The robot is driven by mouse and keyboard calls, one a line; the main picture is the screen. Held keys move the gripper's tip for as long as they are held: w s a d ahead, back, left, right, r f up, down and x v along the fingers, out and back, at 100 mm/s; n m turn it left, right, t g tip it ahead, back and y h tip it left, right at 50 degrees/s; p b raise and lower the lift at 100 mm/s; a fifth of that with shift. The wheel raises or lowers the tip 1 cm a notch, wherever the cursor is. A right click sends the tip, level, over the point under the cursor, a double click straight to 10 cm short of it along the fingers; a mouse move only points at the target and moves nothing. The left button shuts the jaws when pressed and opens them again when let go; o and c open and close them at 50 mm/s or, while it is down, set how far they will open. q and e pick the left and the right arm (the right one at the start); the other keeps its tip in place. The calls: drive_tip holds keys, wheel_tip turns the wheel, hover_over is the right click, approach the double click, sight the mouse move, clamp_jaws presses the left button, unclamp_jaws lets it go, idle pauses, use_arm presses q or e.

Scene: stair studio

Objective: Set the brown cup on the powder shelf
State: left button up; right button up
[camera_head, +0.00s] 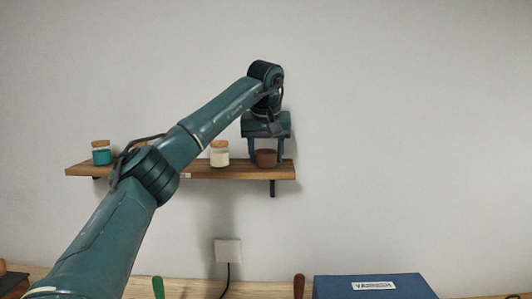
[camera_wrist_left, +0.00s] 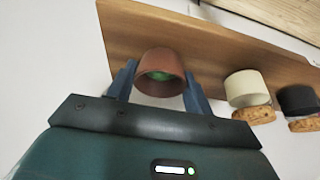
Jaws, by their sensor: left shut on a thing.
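The brown cup (camera_head: 266,158) is at the right end of the wooden shelf (camera_head: 240,172) on the wall. My left gripper (camera_head: 266,151) reaches down from above with one finger on each side of it. In the left wrist view the cup (camera_wrist_left: 160,68) sits between the two blue fingers of the left gripper (camera_wrist_left: 158,88), which is shut on it. Its mouth faces the same way as the jar lids, so it looks upright, with something green inside. The cup's base is at the board (camera_wrist_left: 185,38); I cannot tell whether it touches. My right gripper is not in view.
A cream jar (camera_head: 219,155) with a cork lid stands left of the cup, with a gap. A teal jar (camera_head: 101,154) stands at the shelf's left end. The wrist view shows a black jar (camera_wrist_left: 298,100) beside the cream one. A blue box (camera_head: 370,287) sits below right.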

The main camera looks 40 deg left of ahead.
use_arm(q)
drive_tip(key=o, duration=1)
drive_tip(key=v, duration=1.2)
